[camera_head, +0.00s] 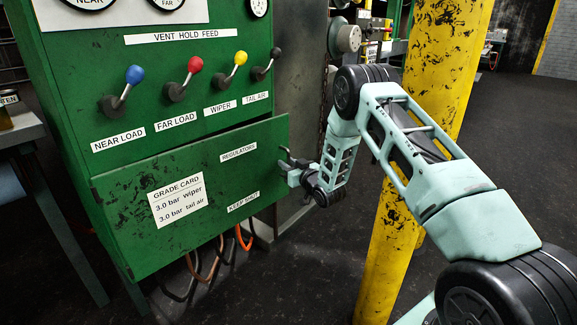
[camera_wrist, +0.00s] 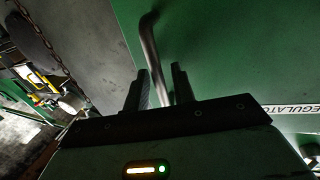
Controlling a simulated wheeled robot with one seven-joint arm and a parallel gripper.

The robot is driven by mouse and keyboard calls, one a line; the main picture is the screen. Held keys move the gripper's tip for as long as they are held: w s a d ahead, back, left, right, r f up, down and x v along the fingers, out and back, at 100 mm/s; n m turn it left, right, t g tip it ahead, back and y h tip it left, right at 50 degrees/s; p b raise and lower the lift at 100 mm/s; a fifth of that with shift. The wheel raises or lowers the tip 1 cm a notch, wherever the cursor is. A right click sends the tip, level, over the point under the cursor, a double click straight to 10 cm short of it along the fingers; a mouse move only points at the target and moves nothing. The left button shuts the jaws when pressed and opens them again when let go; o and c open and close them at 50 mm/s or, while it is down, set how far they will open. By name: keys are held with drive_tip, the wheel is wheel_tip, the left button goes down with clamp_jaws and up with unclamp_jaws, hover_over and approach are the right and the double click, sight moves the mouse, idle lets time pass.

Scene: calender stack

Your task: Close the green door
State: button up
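The green door (camera_head: 140,195) is the lower front panel of the green cabinet, labelled "REGULATORS" and "KEEP SHUT". It stands ajar, its right edge swung out past the cabinet's side. A bent metal handle (camera_head: 290,157) is near its right edge. My gripper (camera_head: 284,168) is at this handle. In the wrist view the handle (camera_wrist: 151,45) runs down between the two fingers of my gripper (camera_wrist: 160,90), against the green door (camera_wrist: 225,55). The fingers are apart, with narrow gaps beside the handle. Contact is not clear.
Levers with coloured knobs (camera_head: 130,78) stick out above the door. Hoses (camera_head: 205,262) hang below it. A yellow post (camera_head: 440,75) stands right beside my arm. A grey table (camera_head: 22,130) is at the left. Dark floor (camera_head: 320,270) is clear between cabinet and post.

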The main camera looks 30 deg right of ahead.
sight(277, 159)
clamp_jaws()
drive_tip(key=shift+n+y, duration=0.6)
drive_tip(key=shift+y, duration=0.3)
drive_tip(key=w+b, duration=0.1)
drive_tip(key=w, duration=0.1)
drive_tip(key=w+a+b, duration=0.1)
drive_tip(key=w, duration=0.2)
drive_tip(key=shift+w+a+f, duration=0.15)
drive_tip(key=shift+w, duration=0.1)
drive_tip(key=shift+w+a+r, duration=0.15)
drive_tip(key=shift+w+r, duration=0.15)
drive_tip(key=shift+w, duration=0.1)
unclamp_jaws()
drive_tip(key=shift+w, duration=0.1)
drive_tip(key=shift+a, duration=0.1)
drive_tip(key=s+d+p, duration=0.1)
drive_tip(key=s, duration=0.7)
drive_tip(key=s+d+p, duration=0.1)
drive_tip(key=s+d, duration=0.1)
drive_tip(key=s, duration=0.7)
drive_tip(key=shift+s+d+f+p, duration=0.15)
drive_tip(key=shift+s+d+p, duration=0.1)
drive_tip(key=shift+p, duration=0.1)
